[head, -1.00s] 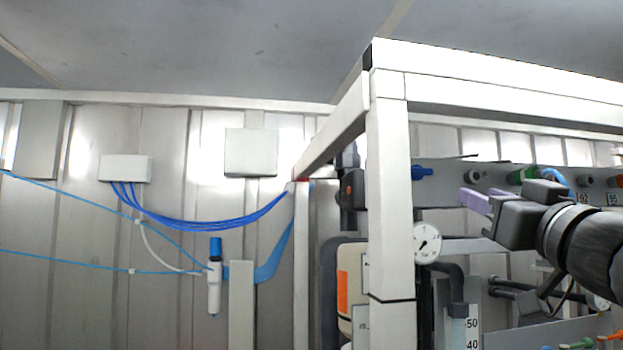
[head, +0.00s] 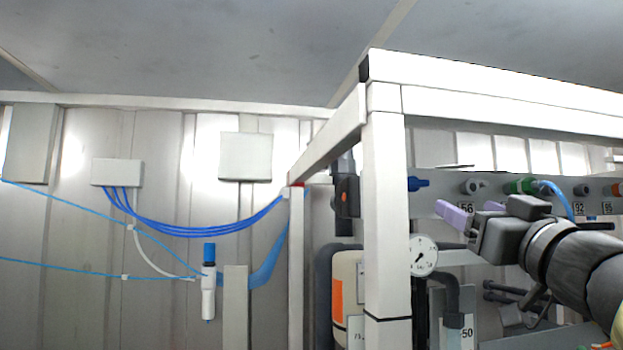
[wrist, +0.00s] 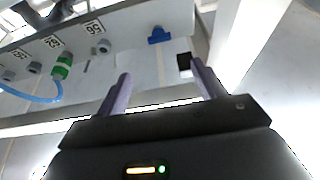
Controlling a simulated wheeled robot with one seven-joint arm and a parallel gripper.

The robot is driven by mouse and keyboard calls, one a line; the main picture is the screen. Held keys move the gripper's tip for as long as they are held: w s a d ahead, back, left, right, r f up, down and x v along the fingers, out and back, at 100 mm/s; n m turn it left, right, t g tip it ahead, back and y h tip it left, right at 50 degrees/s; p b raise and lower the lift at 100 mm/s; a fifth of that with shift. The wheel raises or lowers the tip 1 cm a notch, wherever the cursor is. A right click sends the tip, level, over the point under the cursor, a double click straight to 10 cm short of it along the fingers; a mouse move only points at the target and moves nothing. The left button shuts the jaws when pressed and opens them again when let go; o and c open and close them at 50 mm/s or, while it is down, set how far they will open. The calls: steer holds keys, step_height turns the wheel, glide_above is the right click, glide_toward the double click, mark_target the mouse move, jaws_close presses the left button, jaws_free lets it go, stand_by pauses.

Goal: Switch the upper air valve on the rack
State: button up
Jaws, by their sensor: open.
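A small blue valve handle (head: 418,184) sits on the grey rack panel just right of the white upright post. It also shows in the wrist view (wrist: 158,36), at the top centre on the panel's light face. I cannot tell its turn position. My gripper (head: 459,212) has purple fingers and points left in front of the panel, right of and a little below the handle in the picture. In the wrist view my gripper (wrist: 162,68) is open and empty. The blue handle appears beyond the gap between the fingertips, apart from them.
A white frame post (head: 386,210) and top beam (head: 500,100) bound the rack. A pressure gauge (head: 421,256) is below the handle. A green fitting (wrist: 63,66) with a blue hose and several grey fittings line the panel.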

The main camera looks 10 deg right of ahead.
mark_target(418, 183)
steer(key=p+x, duration=0.8)
steer(key=x, duration=0.7)
steer(key=shift+w, duration=0.3)
steer(key=shift+r, duration=0.1)
steer(key=shift+s, duration=0.1)
steer(key=c, duration=1)
